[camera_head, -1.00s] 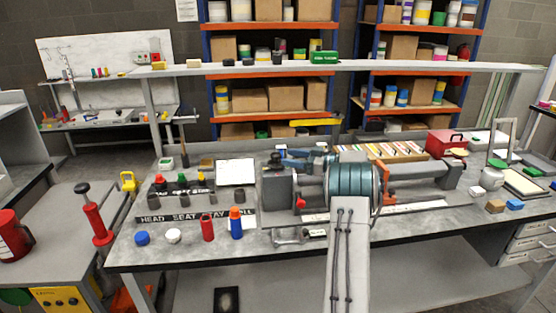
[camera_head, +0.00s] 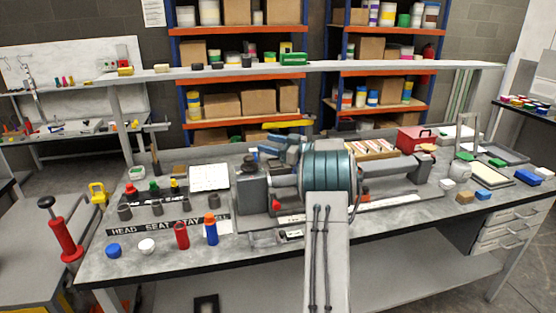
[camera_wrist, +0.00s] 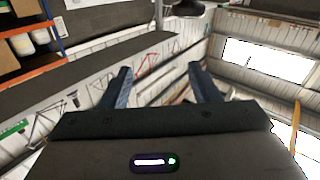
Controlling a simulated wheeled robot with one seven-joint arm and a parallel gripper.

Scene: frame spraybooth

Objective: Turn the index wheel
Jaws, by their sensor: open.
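A grey lathe-like machine lies along the bench. Its grey block (camera_head: 250,190) stands at the left end, with a red knob (camera_head: 276,205) low on its front. I cannot clearly make out an index wheel; my arm's grey link and large teal joint cover the middle of the machine in the head view. In the wrist view my gripper (camera_wrist: 160,73) is open, its two blue-grey fingers well apart with nothing between them. It faces upward toward walls and bright roof panels. In the head view I cannot tell my gripper apart from the blue parts behind the machine.
The front left of the bench holds a label strip (camera_head: 168,224), a red bottle (camera_head: 181,236), an orange-and-blue bottle (camera_head: 211,229) and small caps. A red toolbox (camera_head: 416,139) stands behind right. A long raised shelf (camera_head: 215,72) runs behind the bench.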

